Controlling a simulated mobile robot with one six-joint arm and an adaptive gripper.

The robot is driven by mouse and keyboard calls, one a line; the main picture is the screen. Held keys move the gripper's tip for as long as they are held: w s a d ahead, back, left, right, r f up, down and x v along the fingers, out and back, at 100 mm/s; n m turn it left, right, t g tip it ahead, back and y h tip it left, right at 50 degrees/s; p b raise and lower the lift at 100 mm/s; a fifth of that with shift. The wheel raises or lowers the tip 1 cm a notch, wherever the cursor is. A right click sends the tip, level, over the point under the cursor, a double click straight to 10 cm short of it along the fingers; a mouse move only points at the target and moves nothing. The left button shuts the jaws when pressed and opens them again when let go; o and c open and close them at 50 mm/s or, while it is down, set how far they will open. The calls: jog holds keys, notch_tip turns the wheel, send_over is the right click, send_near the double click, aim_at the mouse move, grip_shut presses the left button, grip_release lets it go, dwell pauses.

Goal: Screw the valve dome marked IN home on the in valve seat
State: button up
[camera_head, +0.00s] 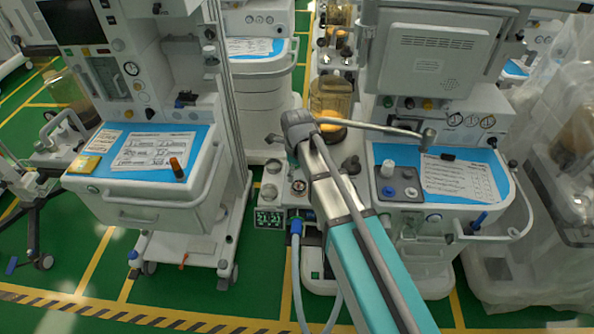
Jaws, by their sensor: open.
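The valve dome marked IN cannot be told for sure, as no such lettering is readable at this size. A low unit between the two nearest carts carries small round fittings on its top: a pale cup-like one (273,166), another pale one (268,192) and a dark-faced round one (299,187). Which of them is the in valve seat cannot be told. My teal arm crosses this unit from the lower right and hides part of it.
The right cart's blue worktop holds a grey tray (408,174) with a white knob-like part (387,169) and smaller parts. A grey tube arm (375,128) passes above it. An amber canister (328,92) stands behind. A blue-ended hose (296,228) hangs in front.

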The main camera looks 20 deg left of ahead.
aim_at(297, 181)
jog(key=shift+f+b, duration=2.45)
jog(key=shift+f, duration=0.25)
jog(key=c, duration=0.9)
jog(key=o, duration=0.8)
